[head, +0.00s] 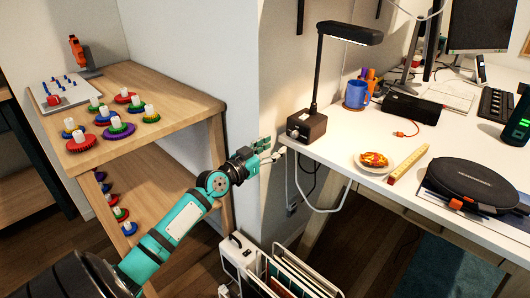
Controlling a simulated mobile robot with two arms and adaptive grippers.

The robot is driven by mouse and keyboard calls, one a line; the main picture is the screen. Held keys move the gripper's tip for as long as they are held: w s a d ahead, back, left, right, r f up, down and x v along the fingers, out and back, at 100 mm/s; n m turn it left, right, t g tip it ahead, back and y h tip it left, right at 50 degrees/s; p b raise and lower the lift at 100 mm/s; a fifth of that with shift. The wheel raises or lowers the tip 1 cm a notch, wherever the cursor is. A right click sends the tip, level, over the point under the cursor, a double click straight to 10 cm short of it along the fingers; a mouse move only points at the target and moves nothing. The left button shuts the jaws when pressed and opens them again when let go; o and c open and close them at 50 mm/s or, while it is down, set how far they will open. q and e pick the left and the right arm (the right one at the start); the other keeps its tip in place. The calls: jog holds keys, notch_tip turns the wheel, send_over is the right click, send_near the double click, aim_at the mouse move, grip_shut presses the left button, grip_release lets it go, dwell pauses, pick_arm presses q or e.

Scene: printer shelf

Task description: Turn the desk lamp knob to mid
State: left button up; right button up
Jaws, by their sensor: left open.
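The black desk lamp (317,75) stands at the left end of the white desk. Its dark box-shaped base (307,127) has a small light knob (294,134) on the front face; its setting is too small to read. My left gripper (273,151) is open and empty. In the picture it is just left of and below the lamp base, by the desk's left corner, apart from the knob. My right gripper is not in view.
The white desk (345,150) carries a blue mug (356,94), a black box (411,107), a plate with food (374,160) and a black round case (472,184). A wooden shelf (172,93) with colourful gears stands left. A white cable hangs below the desk's left edge.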

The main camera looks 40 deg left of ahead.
pick_arm(q)
jog(key=shift+s+a, duration=0.1)
jog(key=shift+s, duration=1.55)
